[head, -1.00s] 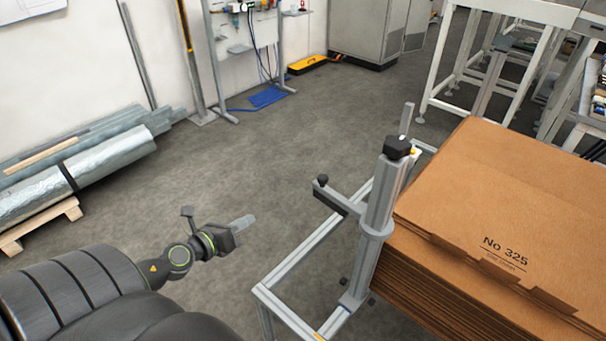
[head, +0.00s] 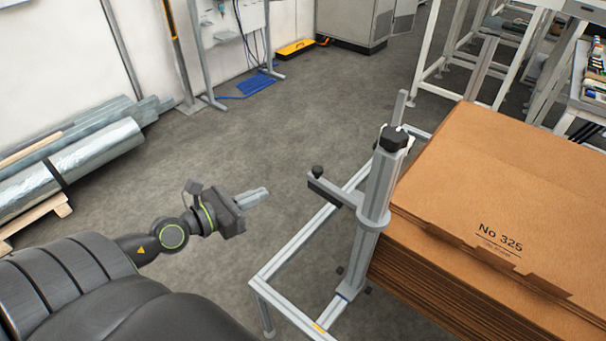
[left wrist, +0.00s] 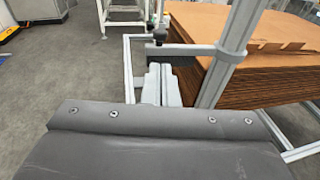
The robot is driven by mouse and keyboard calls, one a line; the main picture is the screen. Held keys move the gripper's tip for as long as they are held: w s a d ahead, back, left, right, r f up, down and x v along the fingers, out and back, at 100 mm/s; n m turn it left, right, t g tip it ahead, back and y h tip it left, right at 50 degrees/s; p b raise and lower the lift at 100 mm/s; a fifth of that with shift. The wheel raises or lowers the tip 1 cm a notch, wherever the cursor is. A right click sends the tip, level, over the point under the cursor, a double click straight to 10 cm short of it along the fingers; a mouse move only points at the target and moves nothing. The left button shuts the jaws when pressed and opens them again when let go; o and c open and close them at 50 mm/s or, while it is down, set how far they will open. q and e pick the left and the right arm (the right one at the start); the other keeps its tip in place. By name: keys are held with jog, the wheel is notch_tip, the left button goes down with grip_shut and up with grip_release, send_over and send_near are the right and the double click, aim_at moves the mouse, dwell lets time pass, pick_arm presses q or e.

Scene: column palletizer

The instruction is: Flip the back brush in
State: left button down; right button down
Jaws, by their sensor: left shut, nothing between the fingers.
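The back brush (head: 335,191) is a short grey arm with a dark strip and a black knob at its free end. It sticks out to the left from an upright grey post (head: 380,190) beside the cardboard stack. It also shows in the left wrist view (left wrist: 185,50), beyond my fingers. My left gripper (head: 264,192) is shut and empty, to the left of the brush and apart from it, with its fingers pointing toward the post. Its fingertips show in the left wrist view (left wrist: 160,72). My right gripper is out of view.
A stack of brown cardboard sheets (head: 510,190) stands right of the post. A low grey frame (head: 300,245) surrounds the post's foot. Wrapped rolls (head: 90,160) lie on a pallet at the left wall. The floor between is clear.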

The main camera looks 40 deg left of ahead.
aim_at(313, 172)
pick_arm(q)
jog(key=p+x, duration=0.2)
jog(key=x, duration=1)
jog(key=shift+w, duration=0.25)
jog(key=shift+w+d+p, duration=0.15)
jog(key=shift+w+p, duration=0.15)
jog(key=shift+w, duration=0.15)
